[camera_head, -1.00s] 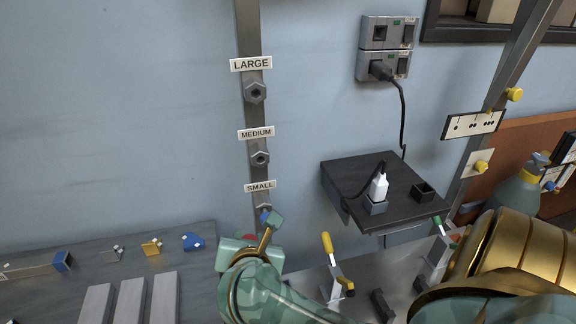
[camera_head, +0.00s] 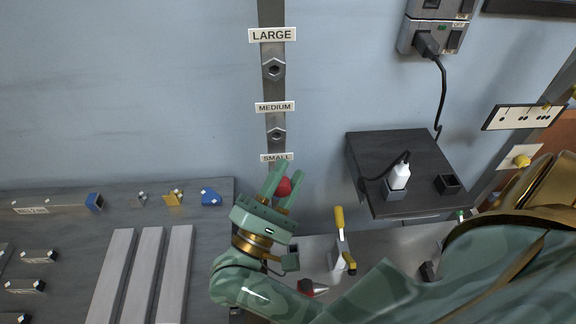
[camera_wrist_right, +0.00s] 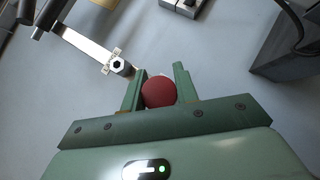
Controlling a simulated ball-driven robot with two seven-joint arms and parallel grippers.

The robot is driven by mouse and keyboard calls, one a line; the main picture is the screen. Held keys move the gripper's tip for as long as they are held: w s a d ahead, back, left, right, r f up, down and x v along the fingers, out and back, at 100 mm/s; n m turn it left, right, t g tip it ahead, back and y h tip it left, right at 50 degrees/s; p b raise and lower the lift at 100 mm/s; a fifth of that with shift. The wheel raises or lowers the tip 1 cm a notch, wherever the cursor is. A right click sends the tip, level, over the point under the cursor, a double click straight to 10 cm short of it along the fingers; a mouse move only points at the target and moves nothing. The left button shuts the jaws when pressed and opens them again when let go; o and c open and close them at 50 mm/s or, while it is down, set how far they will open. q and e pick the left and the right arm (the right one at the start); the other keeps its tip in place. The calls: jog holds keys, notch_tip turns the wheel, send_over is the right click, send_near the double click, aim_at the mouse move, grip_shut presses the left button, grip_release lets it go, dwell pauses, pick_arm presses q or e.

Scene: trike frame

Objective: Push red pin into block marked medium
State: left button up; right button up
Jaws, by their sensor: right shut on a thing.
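My right gripper (camera_head: 284,178) is in front of the post, just below the SMALL label. It is shut on the red pin (camera_head: 284,187), whose rounded red head shows between the fingers. In the right wrist view, the red pin (camera_wrist_right: 158,92) sits between the two fingers of the gripper (camera_wrist_right: 158,75); the rest of the pin is hidden. The medium block (camera_head: 276,134) is a grey hexagonal piece with a hole, under the MEDIUM label (camera_head: 274,107). It is above the gripper and apart from it. My left gripper is not in view.
The large block (camera_head: 273,68) is higher on the post. A dark shelf (camera_head: 400,150) with a white plug (camera_head: 401,172) juts out to the right. A yellow-handled clamp (camera_head: 340,222) stands below it. Small coloured pieces and grey bars (camera_head: 145,270) lie on the bench at left.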

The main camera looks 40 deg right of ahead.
aim_at(281, 141)
jog(key=shift+d+f+b, duration=0.1)
jog(key=shift+f+b, duration=0.05)
jog(key=shift+b, duration=0.25)
jog(key=shift+w, duration=0.15)
jog(key=shift+w+d+b, duration=0.25)
jog(key=shift+w+d, duration=0.25)
jog(key=shift+w, duration=0.25)
jog(key=shift+w+d+b, duration=0.3)
jog(key=shift+w+d, duration=0.15)
jog(key=shift+w, duration=0.35)
jog(key=shift+w+d+b, duration=0.25)
jog(key=shift+w+d, duration=0.25)
jog(key=shift+w, duration=0.25)
jog(key=shift+b, duration=0.75)
jog(key=shift+w+d+b, duration=0.45)
jog(key=shift+w+d, duration=0.15)
jog(key=shift+w, duration=0.35)
jog(key=shift+w+d+b, duration=0.45)
jog(key=shift+w+d, duration=0.1)
jog(key=shift+w, duration=0.4)
jog(key=o, duration=1)
jog(key=shift+o, duration=0.2)
